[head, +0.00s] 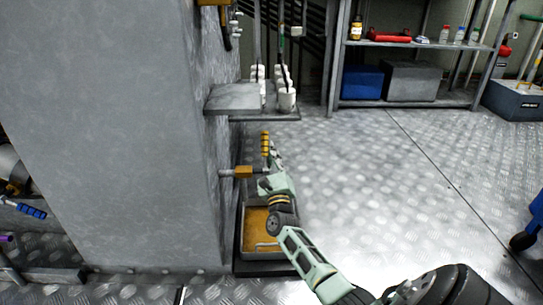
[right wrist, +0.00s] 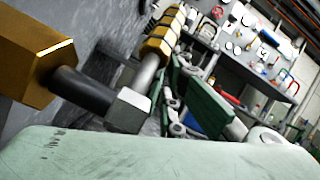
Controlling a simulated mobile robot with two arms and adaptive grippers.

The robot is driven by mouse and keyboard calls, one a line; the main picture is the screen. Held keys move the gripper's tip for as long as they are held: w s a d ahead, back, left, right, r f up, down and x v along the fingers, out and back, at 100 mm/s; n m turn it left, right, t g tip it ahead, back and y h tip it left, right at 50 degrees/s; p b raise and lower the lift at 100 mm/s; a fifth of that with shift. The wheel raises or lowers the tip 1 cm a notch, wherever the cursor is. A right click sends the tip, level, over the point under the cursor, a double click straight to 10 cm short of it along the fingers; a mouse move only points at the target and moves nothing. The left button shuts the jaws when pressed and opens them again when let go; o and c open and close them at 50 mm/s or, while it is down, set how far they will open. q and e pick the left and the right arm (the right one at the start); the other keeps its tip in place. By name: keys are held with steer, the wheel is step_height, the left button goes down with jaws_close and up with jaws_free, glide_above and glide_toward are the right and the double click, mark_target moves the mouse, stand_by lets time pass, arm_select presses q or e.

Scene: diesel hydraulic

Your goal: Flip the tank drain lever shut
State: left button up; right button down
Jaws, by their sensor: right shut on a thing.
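The tank drain valve (head: 240,172) has a brass body and sticks out from the side of the big grey tank (head: 140,130). Its lever (head: 265,143) has a yellow-orange ribbed grip and points up. The right wrist view shows the brass hex body (right wrist: 28,60), a dark stem and the yellow lever grip (right wrist: 166,32) close up. My right gripper (head: 274,160) is at the lever, shut on it below the grip. Its green fingers (right wrist: 185,92) show beside the lever's rod; the exact contact is partly hidden. My left gripper is out of view.
A drip tray (head: 245,262) with brown contents lies on the floor below the valve. A small grey shelf (head: 235,97) with white-based levers juts out above. A rack (head: 410,103) stands at the back.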

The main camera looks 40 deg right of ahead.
steer(key=shift+w+a+r, duration=0.1)
steer(key=shift+a+r, duration=0.05)
steer(key=shift+r, duration=0.4)
steer(key=shift+w+a+r, duration=0.1)
steer(key=shift+a+r, duration=0.05)
steer(key=shift+r, duration=0.4)
steer(key=d+f+v, duration=0.1)
steer(key=v, duration=1.2)
steer(key=shift+w+f, duration=0.15)
steer(key=shift+f, duration=0.2)
steer(key=shift+w+d+f+p, duration=0.1)
steer(key=shift+w+f+p, duration=0.1)
steer(key=shift+f+p, duration=0.55)
steer(key=shift+w+d+f+p, duration=0.1)
steer(key=shift+w+f+p, duration=0.15)
steer(key=shift+f, duration=0.85)
steer(key=shift+w+d+f+p, duration=0.15)
steer(key=shift+f+p, duration=0.45)
steer(key=shift+f, duration=0.35)
